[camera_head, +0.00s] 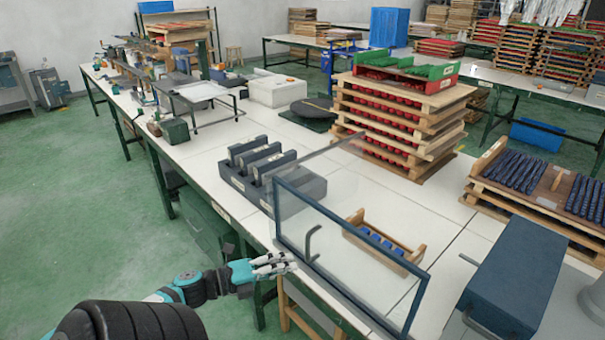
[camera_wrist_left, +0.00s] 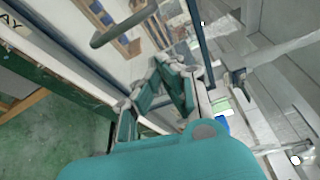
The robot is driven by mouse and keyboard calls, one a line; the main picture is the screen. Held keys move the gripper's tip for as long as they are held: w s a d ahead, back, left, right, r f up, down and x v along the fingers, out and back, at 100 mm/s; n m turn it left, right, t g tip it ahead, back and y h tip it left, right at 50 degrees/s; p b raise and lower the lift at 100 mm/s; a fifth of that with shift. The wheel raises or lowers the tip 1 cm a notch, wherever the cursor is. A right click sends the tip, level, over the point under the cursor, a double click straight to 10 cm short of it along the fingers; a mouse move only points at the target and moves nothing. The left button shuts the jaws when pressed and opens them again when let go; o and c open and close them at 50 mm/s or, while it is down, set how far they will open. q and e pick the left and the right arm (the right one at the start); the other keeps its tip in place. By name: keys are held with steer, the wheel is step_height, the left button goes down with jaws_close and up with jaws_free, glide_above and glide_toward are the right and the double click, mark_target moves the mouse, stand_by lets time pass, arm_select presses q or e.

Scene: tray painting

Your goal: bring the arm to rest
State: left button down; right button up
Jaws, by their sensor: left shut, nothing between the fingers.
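My left arm comes in from the bottom left in the head view. Its left gripper (camera_head: 288,262) is shut and empty, at the table's front edge and close to the lower left of a blue-framed glass panel (camera_head: 350,240). In the left wrist view the fingers of this gripper (camera_wrist_left: 168,75) meet at their tips with nothing between them. A grey curved handle (camera_wrist_left: 122,28) shows just beyond them. I cannot tell whether the fingers touch the panel. My right gripper is not in view.
Behind the glass stands a wooden tray with blue pieces (camera_head: 385,240). A dark slotted block (camera_head: 300,190) is left of it, and stacked wooden trays (camera_head: 405,115) stand farther back. A blue box (camera_head: 518,275) is at right. Green floor (camera_head: 90,230) lies free at left.

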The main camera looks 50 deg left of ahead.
arm_select(q)
steer(key=s+f+n+g+y, duration=0.25)
steer(key=f+n, duration=0.25)
steer(key=f, duration=0.6)
steer(key=s+f+n+g+y, duration=0.15)
steer(key=s+f+n, duration=0.3)
steer(key=f, duration=0.55)
steer(key=s+f+n+g+y, duration=0.25)
steer(key=f+n, duration=0.25)
steer(key=f, duration=0.6)
steer(key=s+d+f+n+g+h, duration=0.1)
steer(key=s+d+f+n+g, duration=0.5)
steer(key=s+d+f, duration=1.4)
steer(key=d+g, duration=0.2)
steer(key=g, duration=0.1)
steer(key=shift+d+n, duration=0.2)
steer(key=shift+n, duration=0.15)
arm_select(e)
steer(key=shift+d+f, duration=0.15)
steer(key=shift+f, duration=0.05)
